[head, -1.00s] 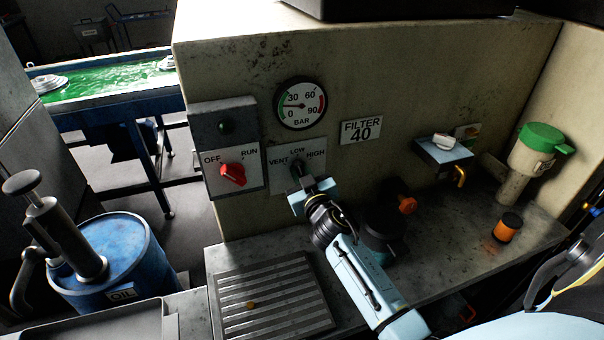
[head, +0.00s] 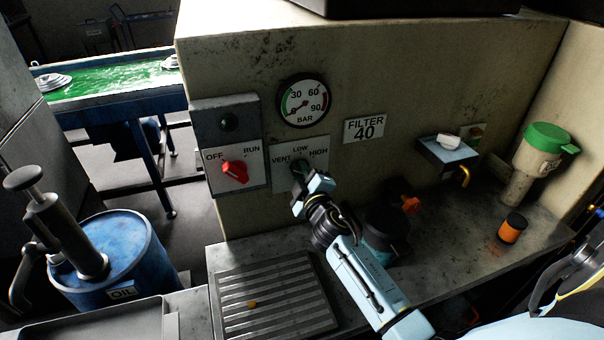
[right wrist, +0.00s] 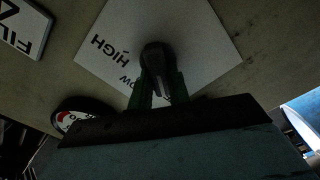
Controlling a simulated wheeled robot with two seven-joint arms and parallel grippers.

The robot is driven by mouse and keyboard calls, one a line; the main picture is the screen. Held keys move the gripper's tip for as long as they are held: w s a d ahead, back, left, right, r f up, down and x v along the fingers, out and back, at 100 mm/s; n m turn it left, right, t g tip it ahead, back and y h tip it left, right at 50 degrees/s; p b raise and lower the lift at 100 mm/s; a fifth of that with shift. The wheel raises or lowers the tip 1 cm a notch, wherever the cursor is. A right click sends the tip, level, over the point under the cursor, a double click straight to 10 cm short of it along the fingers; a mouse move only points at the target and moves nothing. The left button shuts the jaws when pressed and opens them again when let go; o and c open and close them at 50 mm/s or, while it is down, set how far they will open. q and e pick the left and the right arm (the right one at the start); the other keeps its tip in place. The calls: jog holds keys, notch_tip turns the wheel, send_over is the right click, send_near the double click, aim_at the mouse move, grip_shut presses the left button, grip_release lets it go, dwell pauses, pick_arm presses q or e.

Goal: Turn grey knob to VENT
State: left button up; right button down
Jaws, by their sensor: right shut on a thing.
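The grey knob (right wrist: 157,58) sits on a white plate (head: 313,160) marked VENT, LOW and HIGH on the beige wall. My right gripper (head: 301,178) is at the knob in the head view and covers most of it. In the right wrist view its green-lit fingers (right wrist: 158,92) are shut on the knob, one on each side. There the word HIGH and part of LOW show at the left, and VENT is hidden. I cannot tell exactly which mark the knob points at. My left gripper is not in view.
A red switch (head: 235,171) marked OFF and RUN is just left of the plate. A pressure gauge (head: 303,100) hangs above, its needle toward the lower left. A dark pot with an orange knob (head: 411,204) stands right of my forearm. A metal grate (head: 275,297) lies below.

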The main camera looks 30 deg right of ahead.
dwell(0.4)
jog(key=c, duration=1.3)
grip_release()
jog(key=b+v, duration=0.1)
jog(key=v, duration=1.2)
jog(key=shift+s, duration=0.2)
jog(key=shift+f, duration=0.1)
